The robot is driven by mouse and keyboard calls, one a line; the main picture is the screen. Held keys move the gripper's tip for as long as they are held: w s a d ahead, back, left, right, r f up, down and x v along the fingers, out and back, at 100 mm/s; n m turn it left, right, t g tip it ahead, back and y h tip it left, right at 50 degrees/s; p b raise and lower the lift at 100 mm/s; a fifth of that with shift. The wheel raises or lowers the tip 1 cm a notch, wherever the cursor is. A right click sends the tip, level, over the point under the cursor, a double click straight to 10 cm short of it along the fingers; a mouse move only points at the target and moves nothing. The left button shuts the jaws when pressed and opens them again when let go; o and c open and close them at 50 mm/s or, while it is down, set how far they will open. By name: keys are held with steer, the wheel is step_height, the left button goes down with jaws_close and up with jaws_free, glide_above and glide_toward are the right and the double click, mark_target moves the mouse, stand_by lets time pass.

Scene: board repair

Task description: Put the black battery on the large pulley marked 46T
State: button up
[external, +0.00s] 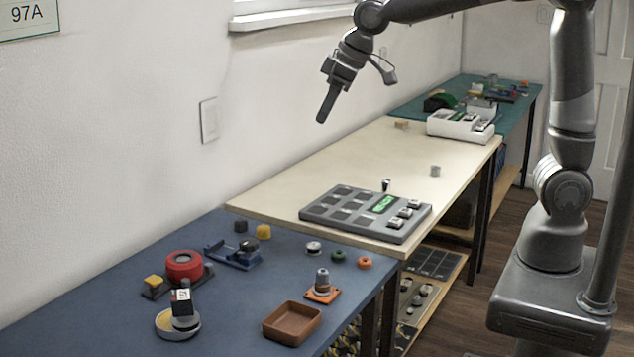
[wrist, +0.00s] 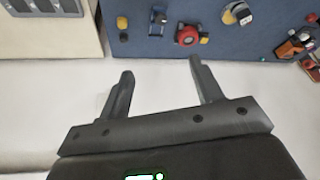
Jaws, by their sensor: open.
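A small black block with a white label (external: 182,303), which looks like the black battery, stands upright on a round pale disc-like part (external: 166,325) at the front left of the blue table. That round part may be the large pulley, but no 46T marking is readable. The stack shows in the wrist view as a pale round part (wrist: 229,17) at the top, partly covered by a dark block. My gripper (wrist: 161,70) is open and empty. In the external view my gripper (external: 324,112) hangs high near the wall, well away from the stack.
On the blue table (external: 95,325) are a red round part (external: 184,265), a blue fixture (external: 236,256), a brown tray (external: 291,323) and an orange-based stack (external: 322,290). A grey panel (external: 352,238) lies on the cream table. The air around my gripper is clear.

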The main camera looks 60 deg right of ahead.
steer(key=s+d+f+m+h, duration=0.1)
steer(key=s+d+m, duration=0.1)
steer(key=s+d, duration=0.7)
steer(key=s+d+f+m+t, duration=0.1)
steer(key=s+d+m, duration=0.1)
steer(key=s+d, duration=0.8)
steer(key=s, duration=0.4)
steer(key=shift+s+f+m+h, duration=0.2)
steer(key=shift+s+m+h, duration=0.1)
steer(key=shift+s+h, duration=0.1)
